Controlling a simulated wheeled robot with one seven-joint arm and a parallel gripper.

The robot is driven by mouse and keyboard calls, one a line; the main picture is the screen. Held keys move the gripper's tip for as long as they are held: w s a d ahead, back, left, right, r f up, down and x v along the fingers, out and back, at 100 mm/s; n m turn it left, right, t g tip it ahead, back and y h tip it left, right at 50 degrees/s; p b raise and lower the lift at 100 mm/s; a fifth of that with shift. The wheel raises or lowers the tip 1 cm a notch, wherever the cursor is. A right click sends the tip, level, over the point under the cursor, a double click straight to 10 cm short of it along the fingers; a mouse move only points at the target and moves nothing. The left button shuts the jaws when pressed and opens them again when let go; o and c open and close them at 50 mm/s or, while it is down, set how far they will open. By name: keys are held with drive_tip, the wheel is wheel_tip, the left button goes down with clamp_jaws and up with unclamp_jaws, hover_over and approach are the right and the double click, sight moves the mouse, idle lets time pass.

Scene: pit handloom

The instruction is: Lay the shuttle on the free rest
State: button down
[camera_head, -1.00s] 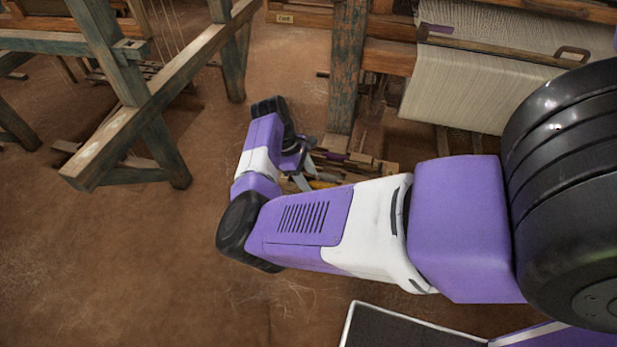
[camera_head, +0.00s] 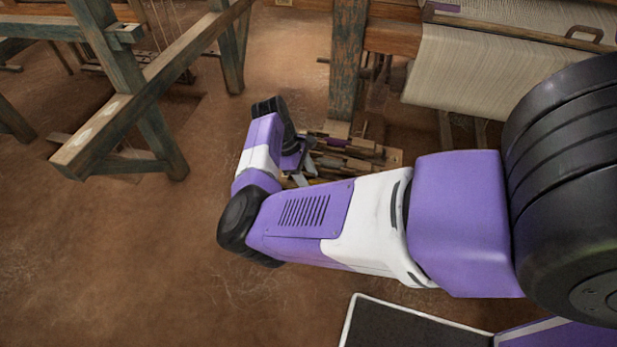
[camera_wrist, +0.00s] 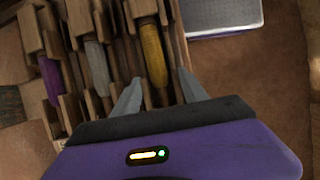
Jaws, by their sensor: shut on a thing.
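My gripper (camera_wrist: 160,76) has its two grey fingers on either side of a wooden shuttle with yellow yarn (camera_wrist: 152,52), and it is shut on that shuttle. The shuttle lies lengthwise, pointing away from my wrist. A wooden rack (camera_head: 394,158) stands low beside the loom post. To the left in the wrist view, its notched rests carry a shuttle with grey yarn (camera_wrist: 97,68) and one with purple yarn (camera_wrist: 49,80). I cannot tell whether the held shuttle touches a rest. In the head view, my wrist (camera_head: 290,160) hides part of the rack and the held shuttle.
The loom post (camera_head: 346,65) and cream cloth (camera_head: 465,75) stand behind the rack. A wooden frame (camera_head: 150,95) stands at the left. The brown floor (camera_head: 130,260) between is open. A grey panel with a white rim (camera_wrist: 224,14) lies right of the rack in the wrist view.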

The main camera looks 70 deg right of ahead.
idle(0.3)
drive_tip(key=c, duration=0.5)
unclamp_jaws()
drive_tip(key=shift+f, duration=0.1)
drive_tip(key=shift+r+p, duration=2.7)
drive_tip(key=shift+r, duration=1.35)
